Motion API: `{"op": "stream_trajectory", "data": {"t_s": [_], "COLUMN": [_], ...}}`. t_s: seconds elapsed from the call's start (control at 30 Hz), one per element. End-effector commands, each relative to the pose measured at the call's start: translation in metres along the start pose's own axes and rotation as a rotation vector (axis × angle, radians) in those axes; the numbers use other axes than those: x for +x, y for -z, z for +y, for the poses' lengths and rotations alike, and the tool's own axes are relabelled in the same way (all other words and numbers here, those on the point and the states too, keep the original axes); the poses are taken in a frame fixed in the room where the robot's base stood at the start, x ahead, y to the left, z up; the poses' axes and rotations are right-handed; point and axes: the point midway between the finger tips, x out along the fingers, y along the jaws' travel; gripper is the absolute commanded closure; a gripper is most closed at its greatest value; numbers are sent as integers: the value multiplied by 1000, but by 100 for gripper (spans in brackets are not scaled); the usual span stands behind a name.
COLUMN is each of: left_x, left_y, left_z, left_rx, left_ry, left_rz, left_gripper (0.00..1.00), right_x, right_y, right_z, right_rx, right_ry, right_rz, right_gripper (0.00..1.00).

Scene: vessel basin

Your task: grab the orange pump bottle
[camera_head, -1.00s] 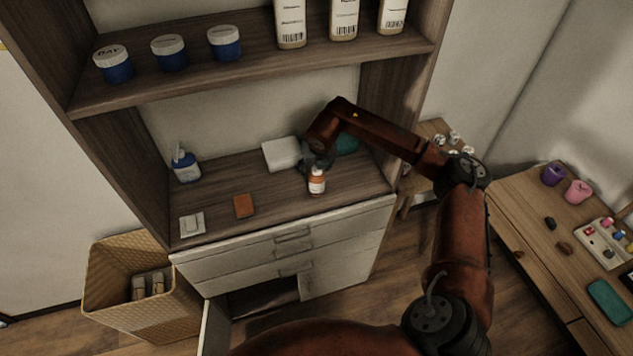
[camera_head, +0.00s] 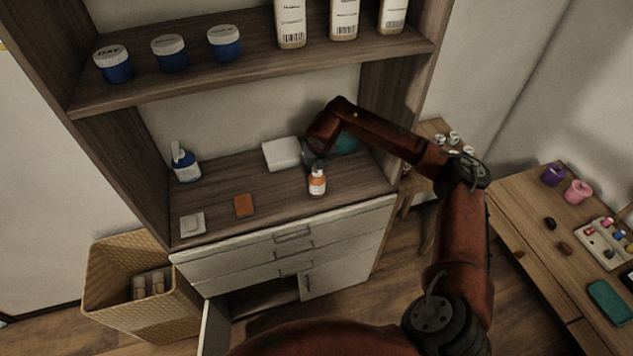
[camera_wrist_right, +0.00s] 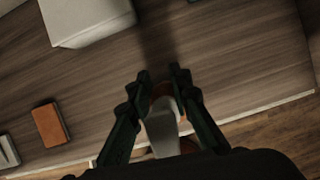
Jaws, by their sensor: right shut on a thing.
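The orange pump bottle (camera_head: 317,184) stands upright near the front edge of the wooden shelf top in the head view. It has an orange body, a white label and a pale top. My right gripper (camera_head: 315,162) is at its top, reaching down from behind. In the right wrist view, the two dark fingers of my right gripper (camera_wrist_right: 160,76) lie on either side of the bottle (camera_wrist_right: 162,128) and are shut on it. The fingers hide part of its sides. My left gripper is not in view.
A white box (camera_head: 281,153) and a teal item (camera_head: 346,144) lie behind the bottle. An orange-brown block (camera_head: 244,206), a small white item (camera_head: 192,223) and a blue pump bottle (camera_head: 185,165) are to the left. The upper shelf (camera_head: 255,72) overhangs the space.

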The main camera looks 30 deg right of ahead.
Motion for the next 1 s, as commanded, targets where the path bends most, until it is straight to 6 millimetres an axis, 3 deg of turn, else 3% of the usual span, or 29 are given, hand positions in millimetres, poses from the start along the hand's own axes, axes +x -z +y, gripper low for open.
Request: {"op": "stream_trajectory", "data": {"t_s": [0.37,0.57,0.67,0.93,1.0], "left_x": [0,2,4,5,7], "left_y": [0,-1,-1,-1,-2], "left_z": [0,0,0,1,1], "left_rx": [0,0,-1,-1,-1], "left_ry": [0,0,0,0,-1], "left_rz": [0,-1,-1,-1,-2], "left_gripper": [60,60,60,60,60], "right_x": [0,-16,-31,-102,-115], "right_y": [1,-7,-13,6,19], "right_z": [0,0,1,24,32], "right_rx": [-1,0,0,-5,-7], "right_ry": [1,0,-1,-3,-2], "right_rz": [4,-1,-2,-5,-1], "right_gripper": [100,100,100,100,100]}}
